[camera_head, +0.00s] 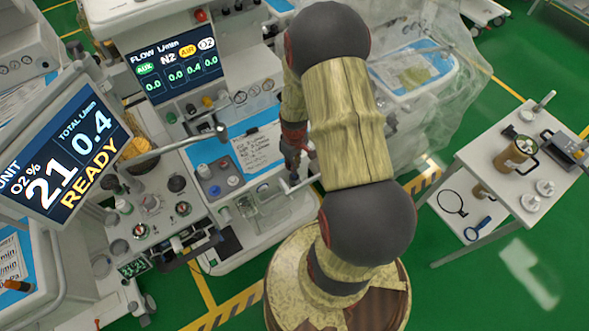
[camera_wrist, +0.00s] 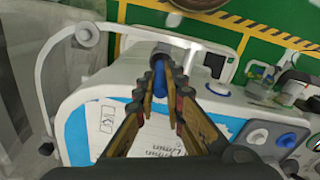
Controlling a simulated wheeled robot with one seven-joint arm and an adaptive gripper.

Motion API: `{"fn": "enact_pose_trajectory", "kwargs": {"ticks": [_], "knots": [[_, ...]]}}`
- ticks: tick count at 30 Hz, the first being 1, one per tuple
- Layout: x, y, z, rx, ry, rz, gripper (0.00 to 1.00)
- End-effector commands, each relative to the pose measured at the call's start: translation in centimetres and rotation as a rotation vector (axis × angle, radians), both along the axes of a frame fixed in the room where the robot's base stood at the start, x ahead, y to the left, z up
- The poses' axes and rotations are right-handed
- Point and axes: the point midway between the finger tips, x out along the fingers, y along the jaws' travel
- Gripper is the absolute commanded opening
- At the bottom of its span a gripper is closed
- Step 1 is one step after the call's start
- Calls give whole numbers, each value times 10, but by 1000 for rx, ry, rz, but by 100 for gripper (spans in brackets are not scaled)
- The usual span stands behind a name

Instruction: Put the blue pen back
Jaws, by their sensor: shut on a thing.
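My gripper (camera_head: 293,165) is over the front right part of the middle cart's blue work surface (camera_head: 212,150) in the head view. In the wrist view the fingers of my gripper (camera_wrist: 162,85) are closed in on a slim blue thing, which looks like the blue pen (camera_wrist: 159,80). Only a short blue piece shows between the fingertips, and the fingers hide the rest. It is close to the cart's white edge, and I cannot tell whether it touches anything. The pen cannot be made out in the head view.
A written sheet (camera_head: 258,148) lies on the blue surface. A grey block with knobs (camera_head: 217,181) stands left of it. A white rail (camera_wrist: 42,80) rises beside the cart. A side table (camera_head: 500,190) with a brown mug (camera_head: 514,154) stands right, with green floor between.

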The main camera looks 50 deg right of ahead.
Motion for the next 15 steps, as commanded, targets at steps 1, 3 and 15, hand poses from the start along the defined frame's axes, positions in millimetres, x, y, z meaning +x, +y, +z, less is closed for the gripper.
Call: {"fn": "enact_pose_trajectory", "kwargs": {"ticks": [1, 3, 15], "knots": [[-3, 2, -11, 4, 6, 0, 0], [-2, 1, -20, 3, 4, 0, 0], [-2, 1, -28, 2, 3, 0, 0]]}}
